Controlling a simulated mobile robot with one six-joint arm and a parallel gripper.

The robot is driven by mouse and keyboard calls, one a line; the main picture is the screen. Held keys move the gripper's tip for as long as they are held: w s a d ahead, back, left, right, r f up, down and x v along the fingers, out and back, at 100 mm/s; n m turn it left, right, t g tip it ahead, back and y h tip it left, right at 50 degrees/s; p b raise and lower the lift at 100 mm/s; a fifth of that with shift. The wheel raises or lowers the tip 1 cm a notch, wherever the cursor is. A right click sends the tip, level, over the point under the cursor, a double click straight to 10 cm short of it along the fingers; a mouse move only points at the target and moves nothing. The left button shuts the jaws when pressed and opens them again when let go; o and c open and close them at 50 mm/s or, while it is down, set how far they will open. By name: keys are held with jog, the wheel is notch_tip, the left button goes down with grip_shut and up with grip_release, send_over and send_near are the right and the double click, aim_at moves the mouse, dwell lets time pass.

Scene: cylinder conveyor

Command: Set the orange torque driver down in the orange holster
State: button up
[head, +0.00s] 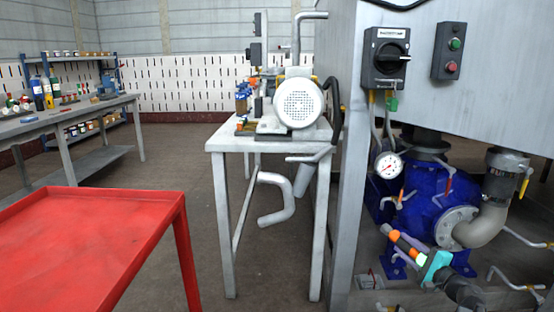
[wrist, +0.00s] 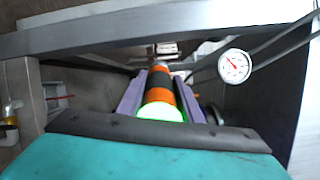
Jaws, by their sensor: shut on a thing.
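The orange torque driver (wrist: 159,88), with a black band and a bright green end, lies between the two purple fingers of my gripper (wrist: 160,92) in the wrist view. The fingers are shut on it. In the head view the driver (head: 399,238) points up and to the left from my gripper (head: 416,254) at the lower right, in front of the blue pump. I cannot make out the orange holster for certain; small orange parts (head: 253,82) show beside the motor on the white table, too small to tell.
A white table (head: 222,143) with a grey motor (head: 298,103) stands in the middle. A red table (head: 85,240) is at the lower left. The blue pump (head: 425,215), pipes and a pressure gauge (head: 389,165) crowd the right. Floor between the tables is clear.

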jog(key=s+a+r+n+g+y+p, duration=0.1)
jog(key=a+r+n+y, duration=0.15)
jog(key=a, duration=0.65)
jog(key=a+r+n+g+y, duration=0.1)
jog(key=a+r+g+y, duration=0.15)
jog(key=a, duration=0.75)
jog(key=s+a+n+g+y, duration=0.3)
jog(key=s+a+n+y, duration=0.1)
jog(key=s+a, duration=0.4)
notch_tip(320, 180, up, 30)
jog(key=w+a+p, duration=0.1)
jog(key=p, duration=3.7)
jog(key=shift+r, duration=0.25)
jog(key=shift+r+p, duration=0.1)
jog(key=shift+p, duration=0.25)
notch_tip(320, 180, up, 17)
jog(key=p, duration=1.6)
jog(key=shift+d+p, duration=0.4)
